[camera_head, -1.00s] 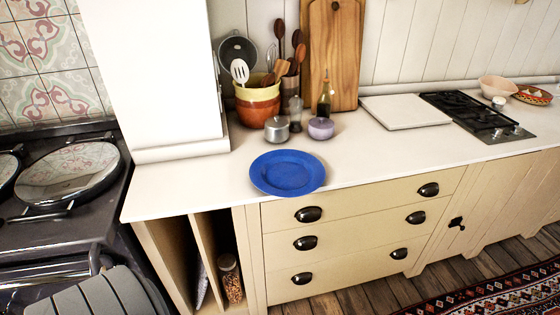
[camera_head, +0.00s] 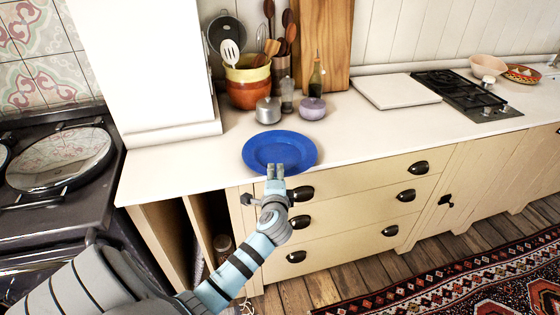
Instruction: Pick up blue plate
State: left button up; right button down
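The blue plate (camera_head: 279,148) lies flat on the white countertop near its front edge, in the middle of the head view. My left gripper (camera_head: 275,168) is at the plate's front rim, its fingertips overlapping the rim in the picture. The two fingers look close together, pointing away toward the plate. I cannot tell whether they touch or grip the rim. My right gripper is not in view.
A silver pot (camera_head: 267,110) and a lilac pot (camera_head: 311,108) stand behind the plate, with a utensil crock (camera_head: 247,84) further back. Drawers with black handles (camera_head: 302,194) are below. The countertop (camera_head: 180,170) is clear left of the plate.

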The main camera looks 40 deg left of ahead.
pick_arm(q)
jog(key=shift+x, duration=0.85)
jog(key=shift+s+d+f, duration=0.1)
jog(key=shift+d, duration=0.05)
grip_shut()
